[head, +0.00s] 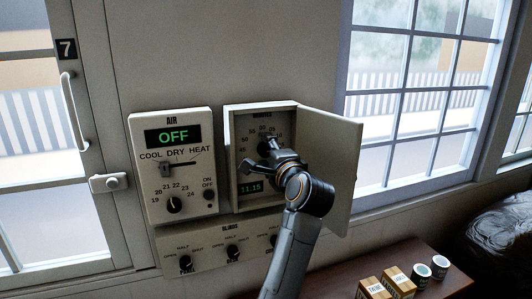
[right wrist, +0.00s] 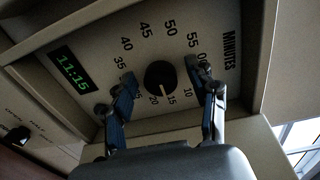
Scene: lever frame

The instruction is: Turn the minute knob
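The minute knob is a round black knob (right wrist: 160,75) in the middle of a dial marked MINUTES, with numbers around it, in the right wrist view. A green display (right wrist: 73,68) beside the dial reads 11:15. My right gripper (head: 260,155) is at the dial inside the open timer box (head: 237,196) in the head view and hides most of the knob there. In the right wrist view its two fingers are spread, one on each side of the knob, with gaps between. My left gripper is not in view.
The box's door (head: 333,165) stands open to the right of my right arm. An AIR panel (head: 148,196) with knobs is to the left, and a blinds panel (head: 209,254) with knobs is below. A table (head: 437,289) holds small boxes and cans.

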